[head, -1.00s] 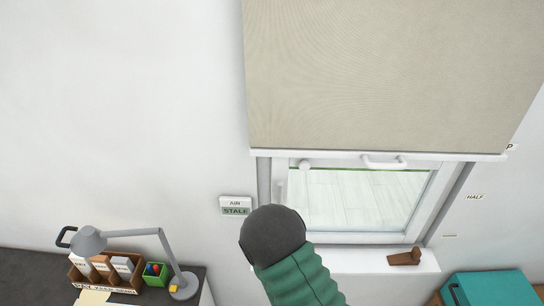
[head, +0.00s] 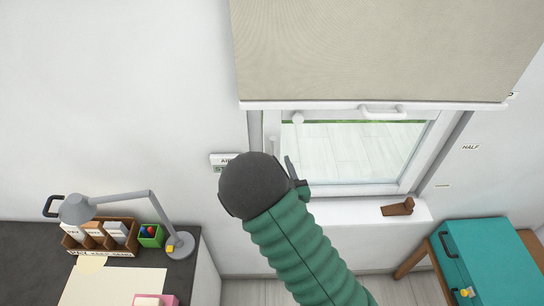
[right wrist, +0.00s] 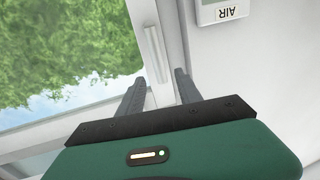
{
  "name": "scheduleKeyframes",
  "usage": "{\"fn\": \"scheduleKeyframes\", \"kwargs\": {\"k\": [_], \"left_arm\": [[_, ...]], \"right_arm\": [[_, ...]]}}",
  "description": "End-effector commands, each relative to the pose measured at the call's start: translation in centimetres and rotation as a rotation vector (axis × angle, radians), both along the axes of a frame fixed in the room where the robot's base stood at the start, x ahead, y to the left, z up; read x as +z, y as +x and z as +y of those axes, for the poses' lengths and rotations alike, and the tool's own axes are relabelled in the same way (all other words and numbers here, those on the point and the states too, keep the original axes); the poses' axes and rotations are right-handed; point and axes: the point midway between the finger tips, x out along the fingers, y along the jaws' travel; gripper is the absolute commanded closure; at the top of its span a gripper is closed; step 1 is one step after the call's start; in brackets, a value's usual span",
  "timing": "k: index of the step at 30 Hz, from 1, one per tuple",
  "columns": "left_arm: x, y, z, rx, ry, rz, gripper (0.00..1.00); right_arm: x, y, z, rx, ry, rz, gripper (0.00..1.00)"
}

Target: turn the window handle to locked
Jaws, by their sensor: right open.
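The window handle (right wrist: 155,55) is a white bar on the white window frame in the right wrist view, running nearly along the frame's side member. In the head view, a small part of the handle (head: 275,146) shows at the window's left side, above my dark wrist. My right gripper (right wrist: 160,80) is open, its two dark fingers spread either side of the handle's near end. I cannot tell whether they touch it. In the head view my right arm covers the window's lower left corner and most of the gripper. My left gripper is out of view.
A beige blind (head: 370,50) hangs over the upper window. An air sign (head: 221,160) is on the wall left of it, partly hidden. A brown wedge (head: 398,207) lies on the sill (head: 345,212). A desk lamp (head: 150,197) stands lower left; a teal case (head: 492,262) is lower right.

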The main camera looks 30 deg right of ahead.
Motion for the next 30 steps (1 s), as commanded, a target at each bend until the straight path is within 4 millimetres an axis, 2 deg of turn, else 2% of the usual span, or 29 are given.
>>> {"fn": "scheduleKeyframes", "kwargs": {"k": [1, 2, 4, 6, 14, 18, 24, 25, 30], "left_arm": [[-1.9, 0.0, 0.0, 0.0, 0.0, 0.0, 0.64], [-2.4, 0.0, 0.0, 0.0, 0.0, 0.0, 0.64], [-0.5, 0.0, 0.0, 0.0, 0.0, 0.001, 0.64], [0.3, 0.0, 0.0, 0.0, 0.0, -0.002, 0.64], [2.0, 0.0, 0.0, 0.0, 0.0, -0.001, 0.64], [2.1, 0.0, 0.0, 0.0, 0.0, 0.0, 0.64], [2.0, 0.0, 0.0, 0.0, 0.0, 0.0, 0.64], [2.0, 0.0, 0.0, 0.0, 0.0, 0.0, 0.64], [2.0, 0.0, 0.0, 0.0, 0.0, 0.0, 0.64]], "right_arm": [[-0.8, 0.2, -0.1, 0.001, 0.001, -0.005, 0.59], [-0.8, 0.3, -0.1, 0.0, 0.002, -0.005, 0.59], [0.5, 1.6, -0.7, 0.001, -0.002, 0.002, 0.59], [0.6, 3.0, -1.3, 0.0, -0.002, 0.003, 0.59], [0.3, 7.5, -2.8, 0.0, -0.001, 0.004, 0.59], [0.1, 8.2, -3.1, 0.0, 0.0, 0.003, 0.59], [0.0, 8.2, -3.1, 0.0, 0.001, 0.002, 0.59], [0.0, 8.2, -3.1, 0.0, 0.002, 0.002, 0.6], [0.0, 8.2, -3.1, 0.0, 0.001, 0.002, 0.82]]}}
